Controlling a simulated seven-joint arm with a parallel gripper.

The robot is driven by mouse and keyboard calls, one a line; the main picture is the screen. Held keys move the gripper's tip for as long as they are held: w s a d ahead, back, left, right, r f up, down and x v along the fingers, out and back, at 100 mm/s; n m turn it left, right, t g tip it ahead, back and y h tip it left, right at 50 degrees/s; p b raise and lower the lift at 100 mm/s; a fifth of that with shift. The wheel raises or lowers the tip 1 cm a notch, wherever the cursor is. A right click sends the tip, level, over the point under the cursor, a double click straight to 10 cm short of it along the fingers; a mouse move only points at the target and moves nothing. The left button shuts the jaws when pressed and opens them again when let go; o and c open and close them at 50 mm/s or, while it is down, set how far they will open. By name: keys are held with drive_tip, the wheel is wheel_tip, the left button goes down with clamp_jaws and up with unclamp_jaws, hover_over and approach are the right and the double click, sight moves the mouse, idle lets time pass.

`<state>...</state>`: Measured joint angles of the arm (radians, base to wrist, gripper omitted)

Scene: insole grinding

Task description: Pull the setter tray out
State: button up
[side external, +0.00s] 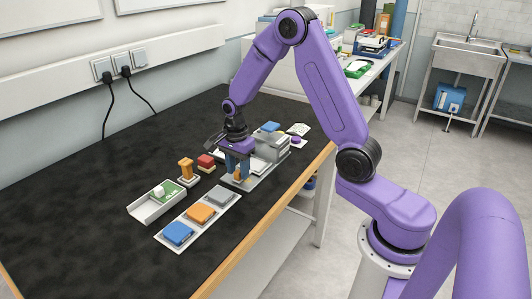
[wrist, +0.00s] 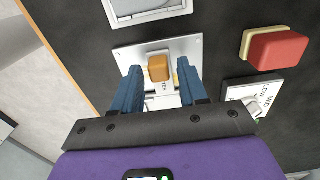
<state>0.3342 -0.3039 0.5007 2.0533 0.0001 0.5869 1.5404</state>
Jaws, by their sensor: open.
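A light metal plate (wrist: 190,48), apparently the setter tray, carries an upright orange handle (wrist: 158,67). The plate extends from the front of a grey machine (side external: 272,147). My gripper (side external: 238,170) is low over this plate, pointing down. In the wrist view its two blue fingers (wrist: 159,72) are spread, one on each side of the orange handle. I see gaps between the fingers and the handle, so they do not grip it. In the side view the orange handle (side external: 238,176) shows small between the fingers. The fingers hide parts of the plate.
A red block on a yellow base (wrist: 270,47) and a labelled lever plate (wrist: 253,95) stand close by. A white strip with blue, orange and grey pads (side external: 184,234) and an open tray with a green card (side external: 143,210) lie nearer the camera. Bare black tabletop (side external: 90,215) lies left.

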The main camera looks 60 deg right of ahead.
drive_tip(key=shift+r, duration=2.75)
drive_tip(key=shift+s+a, duration=0.15)
drive_tip(key=shift+a, duration=0.1)
drive_tip(key=s+a+r+n, duration=0.4)
drive_tip(key=s+a+n, duration=0.65)
drive_tip(key=n, duration=0.35)
drive_tip(key=s+r+n, duration=0.2)
drive_tip(key=s+n, duration=1.4)
drive_tip(key=s, duration=0.3)
drive_tip(key=shift+d+n, duration=0.15)
drive_tip(key=shift+n, duration=0.15)
